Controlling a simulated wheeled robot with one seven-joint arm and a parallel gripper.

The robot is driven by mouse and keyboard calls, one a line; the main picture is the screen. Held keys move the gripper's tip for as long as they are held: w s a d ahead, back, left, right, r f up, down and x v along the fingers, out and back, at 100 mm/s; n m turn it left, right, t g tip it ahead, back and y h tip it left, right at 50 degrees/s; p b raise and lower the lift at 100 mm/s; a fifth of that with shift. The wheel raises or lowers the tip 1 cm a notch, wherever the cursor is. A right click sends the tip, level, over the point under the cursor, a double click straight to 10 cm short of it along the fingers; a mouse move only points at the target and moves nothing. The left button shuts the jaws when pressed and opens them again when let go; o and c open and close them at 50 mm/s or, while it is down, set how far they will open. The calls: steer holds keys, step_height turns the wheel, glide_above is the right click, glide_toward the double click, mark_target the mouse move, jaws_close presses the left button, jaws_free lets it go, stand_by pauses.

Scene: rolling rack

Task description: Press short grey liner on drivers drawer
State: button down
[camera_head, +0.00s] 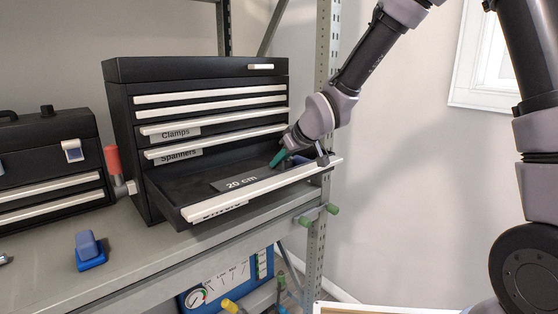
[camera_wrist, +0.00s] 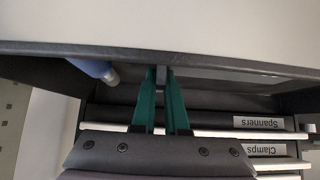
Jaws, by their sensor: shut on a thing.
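The open drawer (camera_head: 176,196) sticks out below the Spanners drawer; its front label is too oblique to read clearly. In it lies a flat grey piece marked "20 cm" (camera_head: 236,184), which looks like the short grey liner. My gripper (camera_head: 277,160) reaches down into the right part of the drawer. In the wrist view its green fingers (camera_wrist: 162,80) are shut on a small upright grey tab (camera_wrist: 162,75), apparently the liner's. A blue, grey-tipped thing (camera_wrist: 97,70) lies beside the fingers. The liner's underside and the drawer floor beneath it are hidden.
The black tool chest (camera_head: 195,68) stands on a grey shelf (camera_head: 128,262) against the rack's right post (camera_head: 326,70). A second black toolbox (camera_head: 45,150), a red-handled tool (camera_head: 113,162) and a blue block (camera_head: 90,249) are to the left.

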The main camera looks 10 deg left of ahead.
steer(key=c, duration=0.9)
jaws_free()
steer(key=shift+o, duration=0.2)
steer(key=v, duration=0.5)
steer(key=shift+d+r, duration=0.15)
steer(key=shift+d, duration=0.05)
steer(key=shift+v, duration=2.65)
steer(key=shift+s, duration=0.15)
